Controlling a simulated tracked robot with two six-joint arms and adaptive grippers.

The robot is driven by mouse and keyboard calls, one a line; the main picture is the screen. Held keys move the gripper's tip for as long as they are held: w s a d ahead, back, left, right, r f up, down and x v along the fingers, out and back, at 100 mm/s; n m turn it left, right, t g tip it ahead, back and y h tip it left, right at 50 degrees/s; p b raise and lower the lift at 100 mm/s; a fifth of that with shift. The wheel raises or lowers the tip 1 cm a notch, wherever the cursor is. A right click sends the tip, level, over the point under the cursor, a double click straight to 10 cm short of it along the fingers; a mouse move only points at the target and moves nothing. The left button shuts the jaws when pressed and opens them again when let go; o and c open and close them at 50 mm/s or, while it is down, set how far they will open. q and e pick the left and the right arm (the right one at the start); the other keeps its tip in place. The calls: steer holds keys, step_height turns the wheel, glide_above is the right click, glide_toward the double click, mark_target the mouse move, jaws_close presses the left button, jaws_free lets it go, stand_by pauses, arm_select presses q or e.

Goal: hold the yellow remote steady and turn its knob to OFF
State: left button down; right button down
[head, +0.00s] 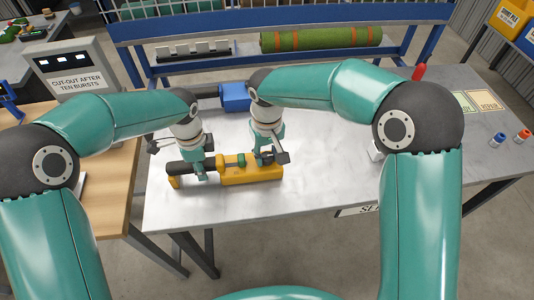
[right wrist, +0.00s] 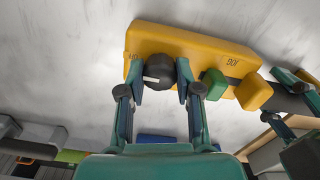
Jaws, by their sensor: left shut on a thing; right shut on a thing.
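The yellow remote (head: 252,174) lies on the metal table, its dark grip toward the left. My left gripper (head: 198,171) is shut on the remote's dark grip; its fingers hide part of it. My right gripper (head: 267,158) is shut on the knob. In the right wrist view the black round knob (right wrist: 160,72) sits between the fingertips, its white mark lying nearly level across the picture. A green button (right wrist: 214,83) sits beside it. "JOG" is printed on the yellow face; another label by the knob is partly hidden, and I cannot read OFF.
A blue tool-like thing (head: 235,97) lies behind the remote. A green turf roll (head: 320,39) with orange bands rests at the back. A grey box (head: 75,72) reads "CUT-OUT AFTER TEN BURSTS". A red upright handle (head: 419,72) stands at right. Table around the remote is clear.

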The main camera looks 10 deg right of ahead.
mark_target(267, 156)
arm_select(q)
steer(key=shift+f, duration=0.1)
stand_by(0.3)
arm_select(e)
steer(key=c, duration=0.8)
jaws_free()
step_height(267, 156, up, 12)
arm_select(q)
steer(key=c, duration=0.7)
jaws_free()
